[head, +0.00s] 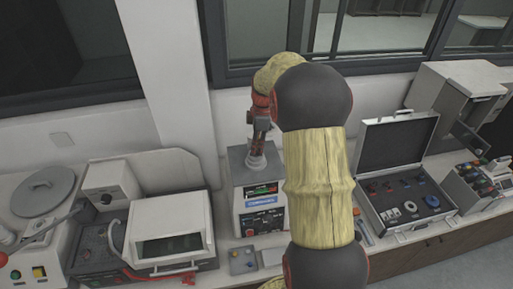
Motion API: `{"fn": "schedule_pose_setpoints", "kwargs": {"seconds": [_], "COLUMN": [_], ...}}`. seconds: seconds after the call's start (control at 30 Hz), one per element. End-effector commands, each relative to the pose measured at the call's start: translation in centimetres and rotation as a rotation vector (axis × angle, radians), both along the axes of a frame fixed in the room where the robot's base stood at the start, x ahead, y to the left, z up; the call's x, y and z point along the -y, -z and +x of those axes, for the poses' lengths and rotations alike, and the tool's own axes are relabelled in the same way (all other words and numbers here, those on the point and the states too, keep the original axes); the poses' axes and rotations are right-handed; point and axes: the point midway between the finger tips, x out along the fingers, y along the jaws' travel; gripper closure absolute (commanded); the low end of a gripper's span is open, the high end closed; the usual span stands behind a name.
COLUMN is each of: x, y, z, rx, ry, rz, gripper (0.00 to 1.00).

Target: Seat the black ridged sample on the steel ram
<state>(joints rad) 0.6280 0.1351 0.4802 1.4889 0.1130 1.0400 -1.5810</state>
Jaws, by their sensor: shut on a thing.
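The mounting press (262,212) is a grey box with a blue label and a small control panel, standing on the bench left of my arm. The steel ram (256,162) is a grey round piece on top of the press. My gripper (259,143) points down right above the ram, shut on a small dark thing. This is the black ridged sample as far as I can tell; its ridges are too small to make out. I cannot tell whether it touches the ram.
My arm hides the bench right of the press. An open case (402,190) with several small parts stands further right. A white-fronted oven-like box (168,232) stands close on the left. A small grey tray (243,260) lies in front of the press. Windows and wall are behind.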

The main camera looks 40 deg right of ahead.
Motion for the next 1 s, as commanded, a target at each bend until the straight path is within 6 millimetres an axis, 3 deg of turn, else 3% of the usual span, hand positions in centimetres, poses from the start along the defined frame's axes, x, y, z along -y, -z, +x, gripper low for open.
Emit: {"fn": "schedule_pose_setpoints", "kwargs": {"seconds": [0.17, 0.2, 0.5, 0.77, 1.0], "x": [0.0, 0.0, 0.01, -0.01, 0.0], "y": [-0.03, -0.03, -0.03, -0.03, -0.02], "z": [0.01, 0.01, 0.01, 0.0, 0.0], "rx": [0.0, 0.0, 0.0, 0.0, 0.0], "ry": [0.0, 0.0, 0.0, 0.0, 0.0], "rz": [0.0, 0.0, 0.0, 0.0, 0.0], "gripper": [1.0, 0.88, 0.71, 0.68, 0.54]}}
